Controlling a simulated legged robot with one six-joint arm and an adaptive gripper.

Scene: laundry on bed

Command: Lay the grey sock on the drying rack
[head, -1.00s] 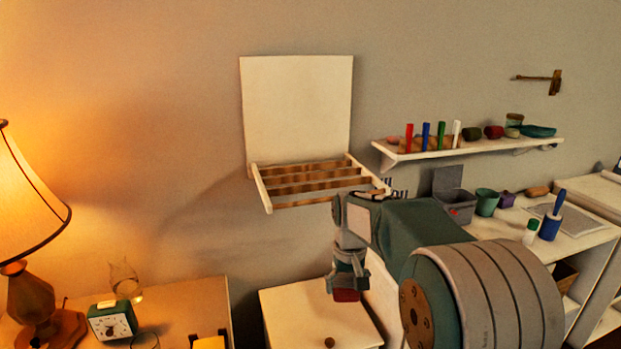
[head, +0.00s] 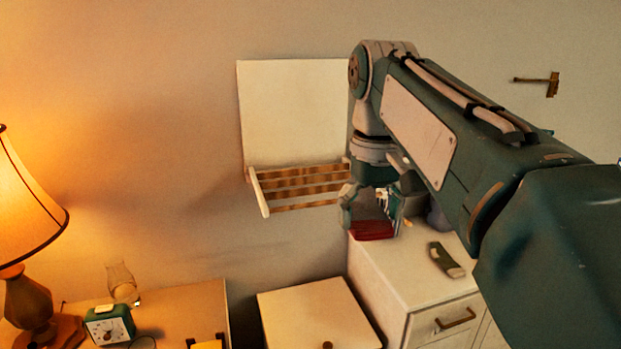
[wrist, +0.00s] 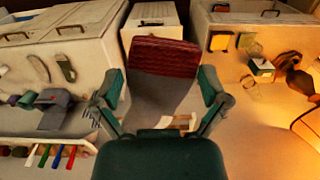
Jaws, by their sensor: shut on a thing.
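The drying rack (head: 260,193) is fixed to the wall, folded down, with wooden slats below a white panel (head: 295,115). Its slats look bare. In the wrist view a part of it (wrist: 181,122) shows beyond my gripper. My gripper (head: 372,221) points down at the right of the rack, apart from it. It is shut on a dark red, knit-looking cloth (head: 372,231), which also shows in the wrist view (wrist: 165,56) across the fingertips. I cannot make out a grey sock for sure; a grey-green piece (head: 446,260) lies on the white cabinet.
The white cabinet (head: 385,262) stands below my gripper, and a lower white box (head: 315,312) is beside it. A lamp (head: 28,215) and a green clock (head: 109,323) stand at the left. In the wrist view a shelf (wrist: 40,140) with coloured pens is at lower left.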

